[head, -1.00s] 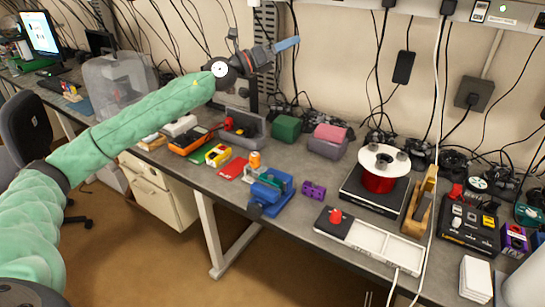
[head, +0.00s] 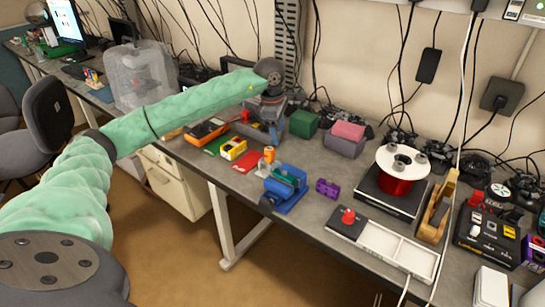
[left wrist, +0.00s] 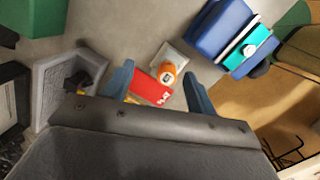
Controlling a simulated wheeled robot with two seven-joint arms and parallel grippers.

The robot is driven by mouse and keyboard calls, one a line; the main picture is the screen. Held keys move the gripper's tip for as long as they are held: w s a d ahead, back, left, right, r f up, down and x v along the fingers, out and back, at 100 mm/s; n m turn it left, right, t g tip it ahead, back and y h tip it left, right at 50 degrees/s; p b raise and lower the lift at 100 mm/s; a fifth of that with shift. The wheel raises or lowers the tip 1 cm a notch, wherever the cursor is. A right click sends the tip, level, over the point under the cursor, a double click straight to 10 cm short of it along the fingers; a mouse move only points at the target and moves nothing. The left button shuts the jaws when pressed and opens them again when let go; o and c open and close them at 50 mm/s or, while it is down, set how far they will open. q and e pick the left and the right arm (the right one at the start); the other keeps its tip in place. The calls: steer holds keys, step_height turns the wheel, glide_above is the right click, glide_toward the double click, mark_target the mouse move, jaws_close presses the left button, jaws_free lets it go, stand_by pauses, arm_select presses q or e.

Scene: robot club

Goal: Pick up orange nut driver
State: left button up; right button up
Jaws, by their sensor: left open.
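The orange nut driver (head: 269,154) stands upright in a small pale stand on the workbench, left of the blue vise. In the left wrist view the orange nut driver (left wrist: 168,76) is seen from above, its round end toward the camera. My left gripper (head: 266,128) points down over the bench, behind and above the driver. In the left wrist view its two blue fingers (left wrist: 160,76) are spread, with the driver in the gap between them in the picture but farther off. The gripper is empty. My right gripper is not in view.
A red box (head: 246,162) and a yellow device (head: 233,149) lie left of the driver. The blue vise (head: 284,186) stands close on its right, with a purple block (head: 327,188) beyond. A green box (head: 304,124) stands behind.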

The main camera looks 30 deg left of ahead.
mark_target(269, 148)
arm_select(q)
steer(key=shift+s+a+m+g+y, duration=0.3)
steer(key=shift+s+a+g+y, duration=0.25)
steer(key=shift+s+a, duration=0.4)
steer(key=shift+s+d+f, duration=0.1)
steer(key=shift+s+f, duration=0.05)
steer(key=shift+s, duration=0.05)
steer(key=shift+f+m+p, duration=0.3)
steer(key=shift+f+p, duration=0.25)
steer(key=shift+f, duration=0.65)
step_height(269, 148, down, 4)
steer(key=p, duration=0.3)
steer(key=shift+w+f, duration=0.15)
steer(key=shift+f, duration=0.5)
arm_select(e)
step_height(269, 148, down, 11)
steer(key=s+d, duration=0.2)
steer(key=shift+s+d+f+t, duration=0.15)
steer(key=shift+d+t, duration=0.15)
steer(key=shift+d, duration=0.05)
arm_select(q)
steer(key=c, duration=1.1)
